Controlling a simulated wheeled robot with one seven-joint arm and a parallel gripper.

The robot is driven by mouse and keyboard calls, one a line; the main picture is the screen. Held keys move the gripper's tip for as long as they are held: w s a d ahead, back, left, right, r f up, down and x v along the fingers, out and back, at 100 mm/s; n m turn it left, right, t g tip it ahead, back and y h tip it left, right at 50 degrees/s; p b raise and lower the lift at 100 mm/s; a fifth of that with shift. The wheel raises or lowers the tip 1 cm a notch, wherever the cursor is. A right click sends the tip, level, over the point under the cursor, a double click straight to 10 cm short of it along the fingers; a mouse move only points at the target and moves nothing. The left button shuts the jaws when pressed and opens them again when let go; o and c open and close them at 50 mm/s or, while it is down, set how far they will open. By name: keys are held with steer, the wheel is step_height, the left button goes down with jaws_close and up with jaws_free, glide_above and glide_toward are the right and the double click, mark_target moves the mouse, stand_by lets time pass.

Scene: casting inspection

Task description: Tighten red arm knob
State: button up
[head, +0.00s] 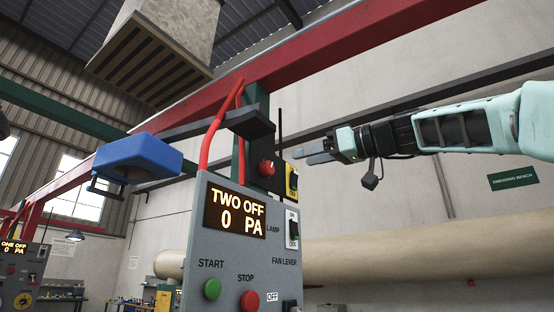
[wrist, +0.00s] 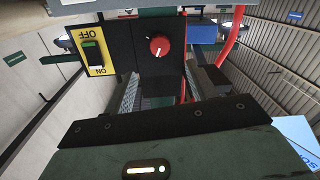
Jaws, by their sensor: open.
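The red arm knob (head: 267,167) is on a dark box on the green post, above the grey control panel. In the wrist view the red knob (wrist: 159,46) shows unobstructed on the box's black face, with a pale pointer mark. My gripper (head: 300,156) comes in from the right and is a little to the right of the knob, apart from it in the picture. In the wrist view my gripper's fingers (wrist: 164,88) are spread and empty, with the knob ahead of the gap between them.
A yellow ON/OFF switch plate (head: 292,182) sits beside the knob. The grey panel (head: 190,260) reads "TWO OFF 0 PA" and has START and STOP buttons. A blue hood (head: 140,157) hangs on a dark arm, with a red cable (head: 215,125) nearby.

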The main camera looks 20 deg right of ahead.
mark_target(271, 166)
steer(key=p+x, duration=0.3)
steer(key=x, duration=0.4)
steer(key=shift+w+a+r, duration=0.1)
steer(key=shift+w+a, duration=0.15)
steer(key=shift+w, duration=0.05)
steer(key=shift+w+a, duration=0.4)
steer(key=shift+w, duration=0.1)
steer(key=c, duration=1)
